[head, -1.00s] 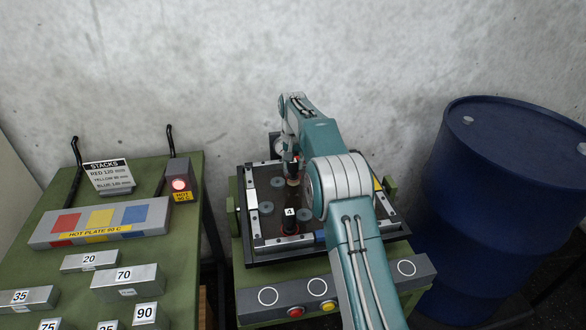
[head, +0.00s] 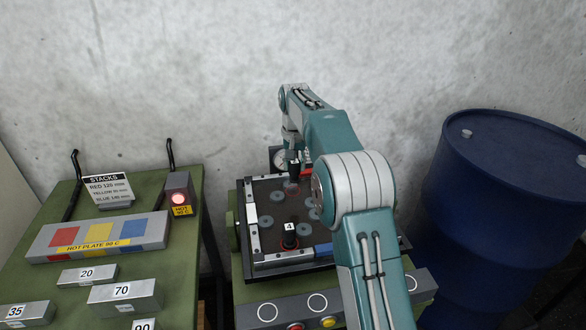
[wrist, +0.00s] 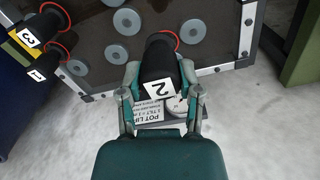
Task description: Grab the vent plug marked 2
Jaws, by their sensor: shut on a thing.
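The vent plug marked 2 (wrist: 160,62) is a black cylinder with a white number tag. My gripper (wrist: 165,80) is shut on it, one finger on each side, in the wrist view. A red ring shows around the plug's far end. In the head view my gripper and the dark plug (head: 294,168) are over the far part of the dark panel (head: 262,205), partly hidden by my arm. Black plugs marked 3 (wrist: 50,18) and 1 (wrist: 22,54) are at the left of the wrist view. A plug marked 4 (head: 289,241) stands near the panel's front.
A blue drum (head: 500,210) stands at right. At left, a green table (head: 190,245) holds a hot plate (head: 95,238), a red-lit box (head: 179,190), a STACKS sign (head: 106,187) and numbered metal blocks. A button bar (head: 270,314) lies in front of the panel. A concrete wall is behind.

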